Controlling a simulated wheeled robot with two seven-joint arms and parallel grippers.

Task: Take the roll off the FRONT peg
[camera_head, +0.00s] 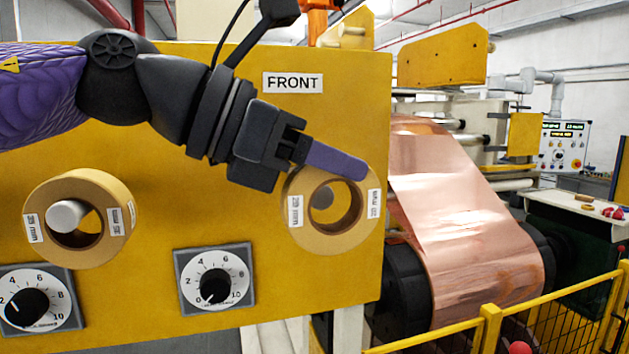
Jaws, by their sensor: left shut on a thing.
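The tan roll (294,232) below the FRONT sign (293,83) has white labels reading about "20 mm". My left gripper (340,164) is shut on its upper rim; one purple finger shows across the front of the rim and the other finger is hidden. The grey end of the FRONT peg (322,197) shows inside the roll's hole, toward the upper left. It looks shadowed and set back; I cannot tell whether the roll still surrounds it. My right gripper is out of view.
A second tan roll (115,243) hangs on a pale peg (68,216) at the left of the yellow panel (180,160). Two dials (214,279) (36,300) sit below. Copper foil (460,220) runs over a dark roller at right, behind a yellow rail (488,325).

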